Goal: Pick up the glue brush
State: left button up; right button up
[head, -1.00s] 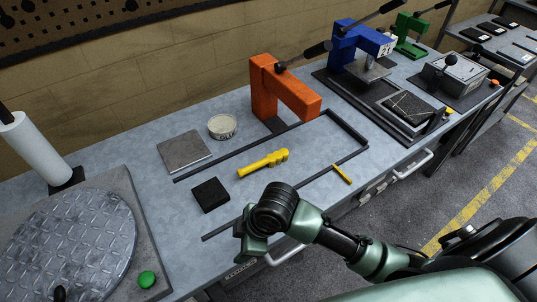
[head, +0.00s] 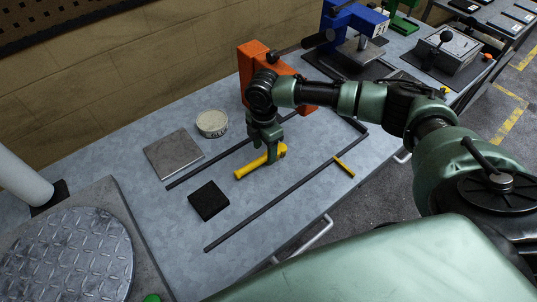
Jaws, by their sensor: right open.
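The yellow tool (head: 250,168), which looks like the glue brush, lies on the grey bench top between the dark bars. Its handle points to the lower left, and its thicker end is at the right. My right gripper (head: 268,153) reaches down over that thicker end with its fingers open. The fingers hide part of the tool, and I cannot tell whether they touch it. My left gripper is out of view.
A round labelled tin (head: 212,123), a grey plate (head: 173,154) and a black block (head: 209,201) sit left of the tool. An orange press (head: 250,62) stands close behind my arm.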

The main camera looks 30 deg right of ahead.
aim_at(264, 157)
jog(key=f, duration=0.1)
jog(key=f+p, duration=0.1)
jog(key=f, duration=0.2)
jog(key=shift+w+f, duration=0.35)
jog(key=shift+f, duration=0.4)
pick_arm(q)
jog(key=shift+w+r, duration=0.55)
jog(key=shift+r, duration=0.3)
pick_arm(e)
grip_shut()
